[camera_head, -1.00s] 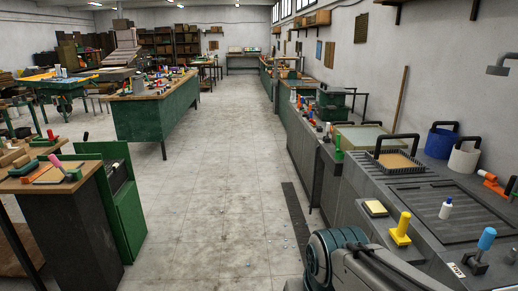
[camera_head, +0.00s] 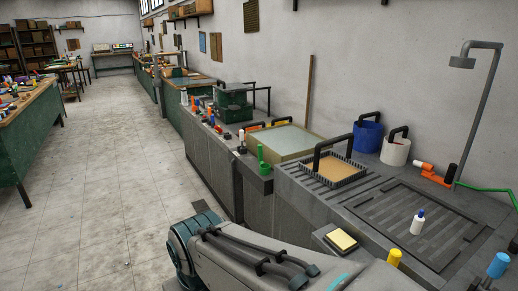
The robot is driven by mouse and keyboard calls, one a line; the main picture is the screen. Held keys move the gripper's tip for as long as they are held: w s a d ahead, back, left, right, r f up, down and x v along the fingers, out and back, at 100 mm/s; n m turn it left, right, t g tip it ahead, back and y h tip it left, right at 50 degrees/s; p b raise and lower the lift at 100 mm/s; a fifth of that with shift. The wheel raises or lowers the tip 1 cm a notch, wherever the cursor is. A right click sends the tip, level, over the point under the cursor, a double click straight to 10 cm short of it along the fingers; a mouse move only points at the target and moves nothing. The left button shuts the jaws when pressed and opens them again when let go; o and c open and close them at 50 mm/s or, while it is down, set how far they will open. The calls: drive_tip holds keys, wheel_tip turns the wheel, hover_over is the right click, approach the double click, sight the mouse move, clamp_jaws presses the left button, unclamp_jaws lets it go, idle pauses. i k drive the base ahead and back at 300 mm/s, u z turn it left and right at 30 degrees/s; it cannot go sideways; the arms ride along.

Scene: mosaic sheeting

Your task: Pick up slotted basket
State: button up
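The slotted basket (camera_head: 352,180) appears to be the shallow square one with a dark ribbed rim, a tan inside and a black arched handle. It sits upright on the grey ribbed counter (camera_head: 294,176) right of centre. Part of my arm (camera_head: 235,252) crosses the bottom of the view, nearer than the basket and apart from it. My gripper is out of view, so whether it is open or shut does not show.
A white bottle (camera_head: 417,223) is nearer.

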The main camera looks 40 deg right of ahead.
sight(332, 169)
drive_tip(key=z, duration=0.15)
drive_tip(key=i, duration=1.6)
drive_tip(key=z, duration=1.15)
drive_tip(key=i, duration=0.95)
drive_tip(key=z, duration=1.55)
drive_tip(key=i, duration=0.6)
drive_tip(key=z, duration=0.4)
